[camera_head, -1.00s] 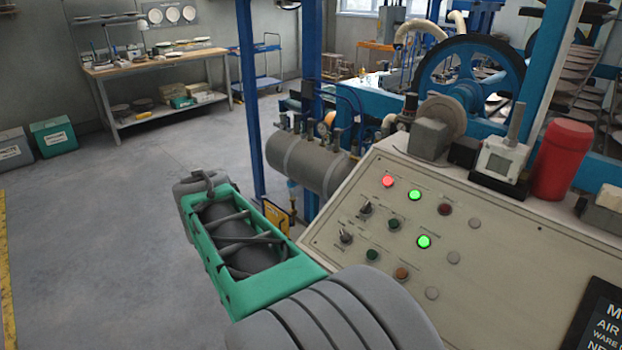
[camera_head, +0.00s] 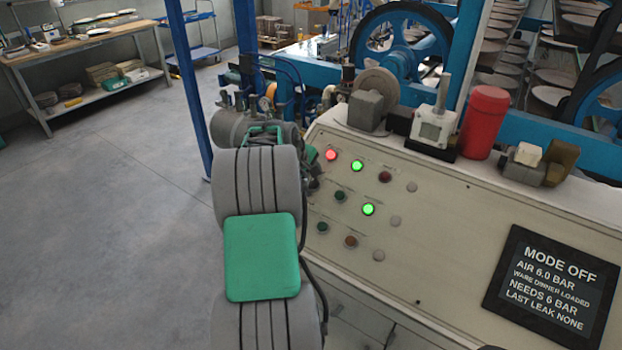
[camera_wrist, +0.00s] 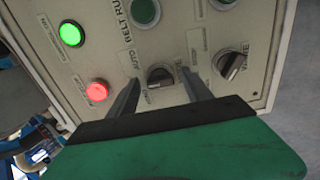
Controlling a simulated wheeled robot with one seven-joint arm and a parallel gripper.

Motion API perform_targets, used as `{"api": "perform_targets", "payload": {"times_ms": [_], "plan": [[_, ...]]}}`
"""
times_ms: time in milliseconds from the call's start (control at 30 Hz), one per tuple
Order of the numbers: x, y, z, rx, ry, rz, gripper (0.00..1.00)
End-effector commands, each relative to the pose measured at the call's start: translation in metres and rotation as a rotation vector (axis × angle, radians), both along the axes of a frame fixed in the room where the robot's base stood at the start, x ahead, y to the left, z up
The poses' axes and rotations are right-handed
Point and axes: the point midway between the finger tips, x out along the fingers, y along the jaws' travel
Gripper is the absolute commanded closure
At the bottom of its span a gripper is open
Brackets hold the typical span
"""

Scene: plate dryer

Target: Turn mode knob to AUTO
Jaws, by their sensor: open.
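In the wrist view a dark knob (camera_wrist: 160,76) with a pale pointer sits on the cream panel, with the word AUTO printed to its upper left. My gripper (camera_wrist: 162,84) is open, one finger on each side of this knob in the picture. I cannot tell whether the fingers touch it. A second dark knob (camera_wrist: 232,66) is to the right, outside the fingers. In the head view my arm hides both knobs. The screen (camera_head: 552,283) on the control panel (camera_head: 445,225) reads MODE OFF.
A red lamp (camera_head: 331,155) and green lamps (camera_head: 357,165) are lit near the knobs, among several unlit buttons. A red cylinder (camera_head: 485,122) and a small gauge box (camera_head: 434,127) stand along the panel's top edge.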

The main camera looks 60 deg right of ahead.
Motion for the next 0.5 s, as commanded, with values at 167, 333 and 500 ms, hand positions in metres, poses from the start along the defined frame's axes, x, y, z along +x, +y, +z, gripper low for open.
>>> {"api": "perform_targets", "payload": {"times_ms": [167, 333, 500], "plan": [[0.0001, 0.0001, 0.0, 0.0, 0.0, 0.0, 0.43], [0.0003, 0.0004, 0.0001, 0.0, -0.001, 0.001, 0.57], [0.0003, 0.0005, 0.0003, 0.0, -0.001, 0.001, 0.7]]}}
